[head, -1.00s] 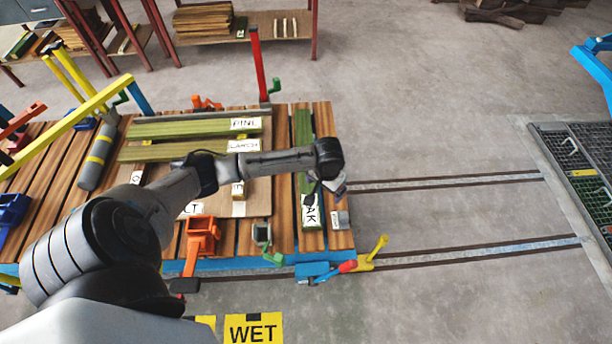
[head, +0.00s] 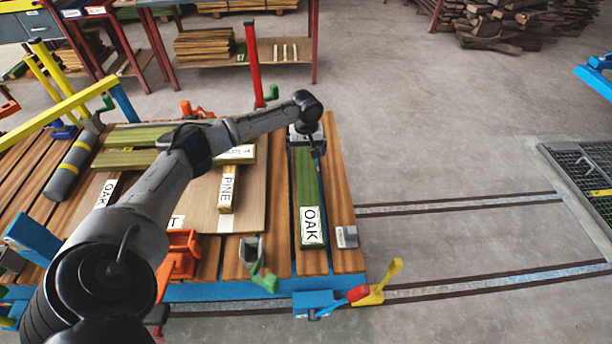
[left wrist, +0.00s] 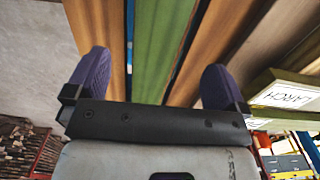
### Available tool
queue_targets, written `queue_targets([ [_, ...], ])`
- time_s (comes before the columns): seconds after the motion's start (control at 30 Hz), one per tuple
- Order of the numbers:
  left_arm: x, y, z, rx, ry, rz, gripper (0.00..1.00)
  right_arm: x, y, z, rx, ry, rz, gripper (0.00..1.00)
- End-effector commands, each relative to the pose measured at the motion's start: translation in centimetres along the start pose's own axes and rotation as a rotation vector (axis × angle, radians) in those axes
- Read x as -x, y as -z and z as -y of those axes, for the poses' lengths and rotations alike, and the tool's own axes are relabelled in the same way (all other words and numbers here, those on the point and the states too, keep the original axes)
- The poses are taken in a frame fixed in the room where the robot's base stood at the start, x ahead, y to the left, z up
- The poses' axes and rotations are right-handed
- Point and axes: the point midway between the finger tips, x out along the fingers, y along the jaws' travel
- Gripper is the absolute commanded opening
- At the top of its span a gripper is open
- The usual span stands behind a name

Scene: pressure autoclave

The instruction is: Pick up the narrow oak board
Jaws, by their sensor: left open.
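A narrow green board with an OAK label (head: 309,185) lies lengthwise on the slatted wooden cart at its right side, label at the near end. My left gripper (head: 305,135) is over the far end of this board. In the left wrist view my left gripper (left wrist: 155,78) is open and empty, its two purple fingers apart. The green board (left wrist: 163,45) runs between and beyond the fingers in that view. I cannot tell the exact height of the fingers above it. My right gripper is not in view.
Other labelled boards lie on the cart left of it: a PINE piece (head: 226,195) and green boards (head: 140,135). A small grey block (head: 346,237) sits right of the oak board. A red post (head: 253,65) and orange clamp (head: 181,255) stand up nearby. Floor rails lie right.

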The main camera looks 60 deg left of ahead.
Motion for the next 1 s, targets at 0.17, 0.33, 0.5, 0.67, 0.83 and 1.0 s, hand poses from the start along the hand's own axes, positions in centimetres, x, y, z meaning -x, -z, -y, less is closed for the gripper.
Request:
queue_targets([
  [0.17, -3.0, 0.0, 0.0, -0.001, 0.002, 0.0, 1.0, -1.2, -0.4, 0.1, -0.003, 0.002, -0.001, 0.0],
  [0.33, -4.0, 0.0, 0.0, -0.002, 0.001, 0.0, 1.0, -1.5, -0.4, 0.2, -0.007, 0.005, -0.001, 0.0],
  [0.5, -4.4, 0.0, 0.0, -0.003, 0.001, 0.0, 1.0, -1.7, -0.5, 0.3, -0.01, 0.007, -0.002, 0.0],
  [0.67, -5.8, 0.0, 0.0, -0.004, 0.002, 0.0, 1.0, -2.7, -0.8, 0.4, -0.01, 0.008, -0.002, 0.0],
  [0.83, -8.0, 0.2, 0.0, -0.003, 0.001, -0.001, 1.0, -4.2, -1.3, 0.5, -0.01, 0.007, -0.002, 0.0],
  [1.0, -9.4, 0.1, 0.0, -0.004, 0.001, -0.001, 1.0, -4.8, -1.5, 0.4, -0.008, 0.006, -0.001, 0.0],
])
